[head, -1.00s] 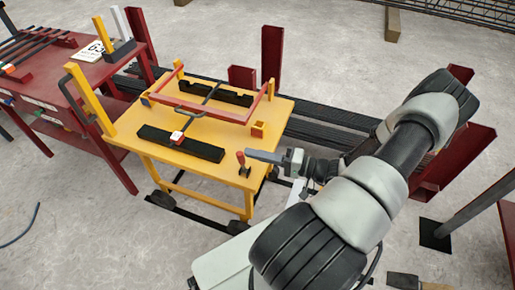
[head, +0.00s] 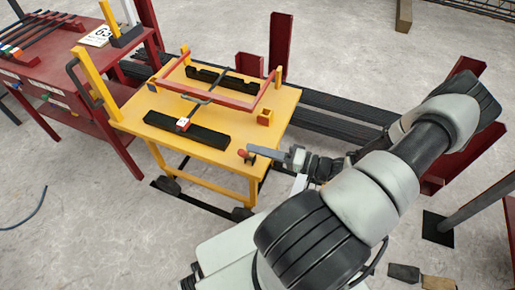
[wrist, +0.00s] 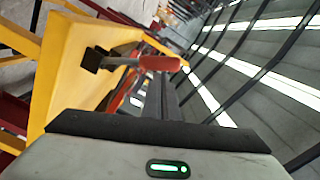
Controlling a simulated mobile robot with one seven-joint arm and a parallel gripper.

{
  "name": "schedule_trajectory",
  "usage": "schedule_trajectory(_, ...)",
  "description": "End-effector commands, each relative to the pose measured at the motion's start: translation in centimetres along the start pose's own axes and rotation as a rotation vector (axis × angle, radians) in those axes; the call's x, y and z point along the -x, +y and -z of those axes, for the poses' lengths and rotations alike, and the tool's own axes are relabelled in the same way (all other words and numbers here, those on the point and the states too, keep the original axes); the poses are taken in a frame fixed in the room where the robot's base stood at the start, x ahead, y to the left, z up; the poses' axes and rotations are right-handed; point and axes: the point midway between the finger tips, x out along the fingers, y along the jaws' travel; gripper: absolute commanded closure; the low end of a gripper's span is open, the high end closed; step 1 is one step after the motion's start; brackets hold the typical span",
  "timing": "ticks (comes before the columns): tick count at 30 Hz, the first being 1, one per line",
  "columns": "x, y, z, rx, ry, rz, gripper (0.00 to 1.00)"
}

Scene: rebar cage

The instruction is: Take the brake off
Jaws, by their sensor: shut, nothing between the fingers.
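A yellow cart (head: 225,152) stands ahead of me. A short brake lever with a red knob (head: 242,153) sits at its near right corner. The lever leans over, its knob low and to the left of its dark base. In the wrist view the red grip (wrist: 160,62) and grey rod run out from a black mount (wrist: 95,58) on the yellow frame. My gripper (head: 252,150) is shut and empty, its tip right at the lever; I cannot tell whether they touch. In the wrist view its dark fingers (wrist: 162,98) point toward the red grip.
The cart carries a red frame (head: 212,104) and black notched bars (head: 187,131). A dark red table (head: 75,68) stands at the left. Red posts (head: 280,45) and dark rails (head: 335,128) lie behind the cart.

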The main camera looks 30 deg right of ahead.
Motion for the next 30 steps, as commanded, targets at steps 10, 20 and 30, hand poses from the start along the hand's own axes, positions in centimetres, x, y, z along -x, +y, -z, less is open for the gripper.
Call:
schedule_trajectory(10,0.2,-0.1,1.0,0.000,-0.013,0.000,1.00)
schedule_trajectory(20,5.2,-0.2,4.0,-0.001,-0.008,0.000,1.00)
schedule_trajectory(30,10.2,-0.3,4.1,0.000,-0.009,0.003,1.00)
